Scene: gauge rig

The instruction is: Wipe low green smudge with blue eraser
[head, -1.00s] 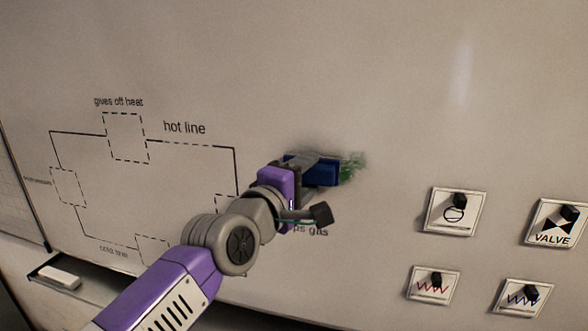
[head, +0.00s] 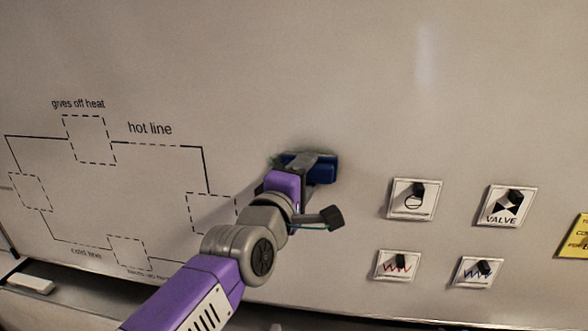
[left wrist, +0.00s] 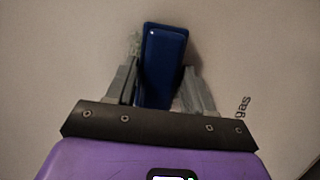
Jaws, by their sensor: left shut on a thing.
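The blue eraser (head: 322,170) is in my left gripper (head: 302,163), held against or very close to the whiteboard (head: 300,80), right of the drawn diagram. In the left wrist view the blue eraser (left wrist: 163,65) sits between the two grey fingers of my left gripper (left wrist: 160,85). My right gripper is not in view.
Several square picture cards, among them the valve card (head: 510,206), are on the board to the right. A yellow note (head: 575,237) is at the far right edge. A white eraser-like block (head: 32,284) lies on the ledge at lower left. The upper board is clear.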

